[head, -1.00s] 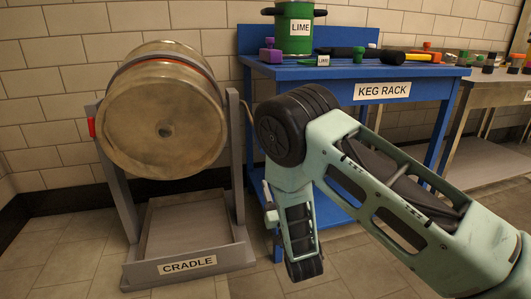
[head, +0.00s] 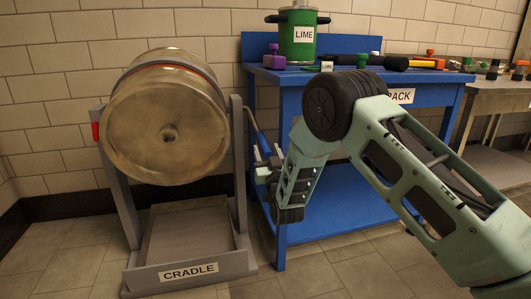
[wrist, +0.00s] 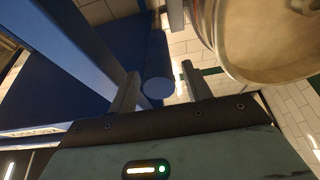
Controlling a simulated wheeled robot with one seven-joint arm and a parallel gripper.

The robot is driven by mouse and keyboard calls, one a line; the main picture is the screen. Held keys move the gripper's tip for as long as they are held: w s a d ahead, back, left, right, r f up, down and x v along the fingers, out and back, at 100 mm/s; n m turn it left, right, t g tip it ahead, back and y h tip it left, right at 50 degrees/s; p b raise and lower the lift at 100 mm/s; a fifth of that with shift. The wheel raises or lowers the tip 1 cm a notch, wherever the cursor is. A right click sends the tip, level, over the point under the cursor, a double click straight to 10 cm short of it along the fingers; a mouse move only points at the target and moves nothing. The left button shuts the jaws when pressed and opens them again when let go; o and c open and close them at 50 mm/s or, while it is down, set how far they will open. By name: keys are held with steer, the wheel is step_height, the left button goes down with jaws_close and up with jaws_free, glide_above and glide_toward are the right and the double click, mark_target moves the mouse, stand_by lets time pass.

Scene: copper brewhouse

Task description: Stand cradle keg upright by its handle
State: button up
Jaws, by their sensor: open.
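The brass-coloured keg (head: 165,130) lies tipped in the grey cradle (head: 240,190), its flat round end with a central boss facing me. It also shows in the wrist view (wrist: 275,45) at upper right. The handle (head: 258,137) comes off the cradle's right post and ends in a blue grip. In the wrist view a round blue end, seemingly the handle's grip (wrist: 158,88), shows between the fingers. My gripper (head: 267,160) is open at the grip's lower end, right of the cradle; its two fingers (wrist: 157,80) stand apart. Contact cannot be told.
The blue keg rack (head: 345,200) stands close to the right of my gripper, with a green LIME keg (head: 298,42) and several tools on top. A red part (head: 96,131) sits on the cradle's left post. A steel table (head: 500,85) is farther right. Floor in front is clear.

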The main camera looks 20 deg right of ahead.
steer(key=shift+x, duration=1.1)
jaws_close()
step_height(320, 180, up, 15)
steer(key=g+p, duration=0.5)
steer(key=p, duration=1.3)
steer(key=shift+w+f+g+p, duration=0.2)
steer(key=shift+w+g+p, duration=0.1)
steer(key=shift+w+g, duration=0.1)
jaws_free()
steer(key=shift+f, duration=0.1)
steer(key=shift+s, duration=0.1)
